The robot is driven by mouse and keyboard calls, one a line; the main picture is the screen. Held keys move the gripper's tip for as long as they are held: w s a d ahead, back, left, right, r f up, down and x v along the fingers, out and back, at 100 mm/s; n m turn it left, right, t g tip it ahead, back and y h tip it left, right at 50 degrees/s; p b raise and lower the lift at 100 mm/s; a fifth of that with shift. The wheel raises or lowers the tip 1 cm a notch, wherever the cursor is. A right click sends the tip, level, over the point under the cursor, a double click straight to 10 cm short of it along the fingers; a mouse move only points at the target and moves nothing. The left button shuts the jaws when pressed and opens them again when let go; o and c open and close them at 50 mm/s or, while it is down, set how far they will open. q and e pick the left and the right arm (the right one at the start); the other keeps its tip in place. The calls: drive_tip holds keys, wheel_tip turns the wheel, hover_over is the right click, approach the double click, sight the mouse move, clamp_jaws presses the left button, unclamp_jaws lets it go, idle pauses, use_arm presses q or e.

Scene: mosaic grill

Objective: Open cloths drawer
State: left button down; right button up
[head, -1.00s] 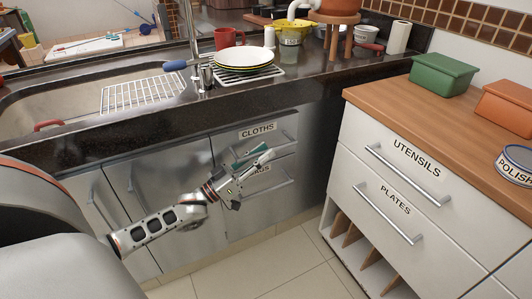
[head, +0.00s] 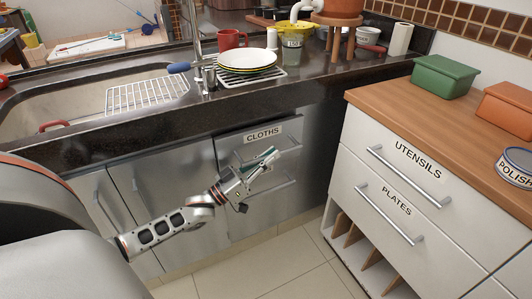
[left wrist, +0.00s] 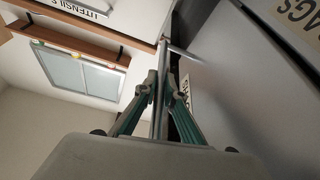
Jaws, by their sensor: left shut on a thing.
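The cloths drawer (head: 235,152) is the grey upper drawer under the counter, with a "CLOTHS" label on its front. Its front stands slightly out from the cabinet. My left gripper (head: 272,155) is at the drawer's bar handle (head: 290,152) in the head view. In the left wrist view, the fingers of my left gripper (left wrist: 163,95) are closed around the handle bar (left wrist: 158,118), with a dark gap beside them. The gripper hides part of the handle and drawer front. My right gripper is in neither view.
A lower drawer (head: 245,215) is below, its label hidden in the head view. The white utensils and plates cabinet (head: 350,160) stands to the right. Tiled floor (head: 285,265) is clear between them. The dark counter (head: 110,140) overhangs the drawers.

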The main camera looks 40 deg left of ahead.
use_arm(q)
drive_tip(key=s+d+p, duration=0.2)
drive_tip(key=s+d, duration=0.2)
drive_tip(key=d, duration=0.5)
drive_tip(key=s+d+p, duration=0.2)
drive_tip(key=s+d, duration=0.1)
drive_tip(key=d, duration=0.6)
drive_tip(key=s+d+p, duration=0.2)
drive_tip(key=s+d, duration=0.2)
drive_tip(key=d, duration=0.6)
drive_tip(key=shift+s, duration=0.35)
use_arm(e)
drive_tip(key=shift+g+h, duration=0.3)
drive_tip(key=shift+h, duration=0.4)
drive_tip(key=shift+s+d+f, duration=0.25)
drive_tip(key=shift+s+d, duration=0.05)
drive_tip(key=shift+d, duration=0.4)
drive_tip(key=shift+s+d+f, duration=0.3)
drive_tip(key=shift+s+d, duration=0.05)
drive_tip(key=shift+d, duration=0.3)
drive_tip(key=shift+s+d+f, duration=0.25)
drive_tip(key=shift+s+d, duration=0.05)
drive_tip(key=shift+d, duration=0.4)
use_arm(q)
drive_tip(key=c, duration=2.1)
unclamp_jaws()
drive_tip(key=shift+c, duration=0.2)
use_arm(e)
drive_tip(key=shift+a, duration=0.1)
